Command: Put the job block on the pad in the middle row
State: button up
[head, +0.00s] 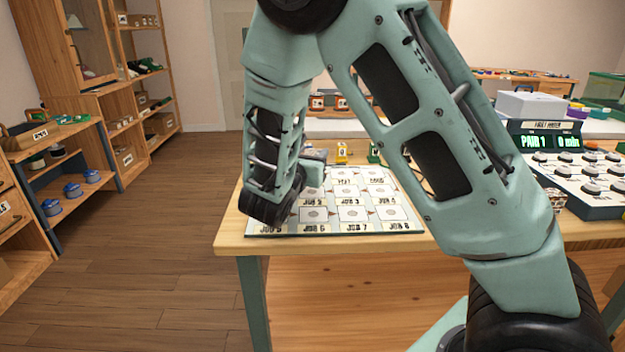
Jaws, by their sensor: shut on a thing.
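The board of pads (385,229) lies on the wooden table, with rows of white pads and labels along them. Front labels read JOB 6 and JOB 7; a middle-row pad (352,213) lies behind that front line of labels. A small yellow piece (341,153) and a green piece (374,153) stand at the board's far edge. My gripper (315,156) shows only in part at the board's left side, behind my black wrist. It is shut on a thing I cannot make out. Its fingertips are hidden, and I cannot tell which piece is the job block.
A console with round buttons (585,182) and a green display (550,142) reading PAID 1 and 0 min stand at the table's right. A pale box (530,105) is behind. Shelves (72,140) line the left wall. My arm covers much of the table; floor at left is clear.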

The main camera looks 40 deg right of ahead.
jog(key=shift+f+b, duration=0.4)
jog(key=shift+f, duration=2.05)
jog(key=shift+f, duration=0.1)
jog(key=shift+f, duration=0.15)
jog(key=o, duration=0.7)
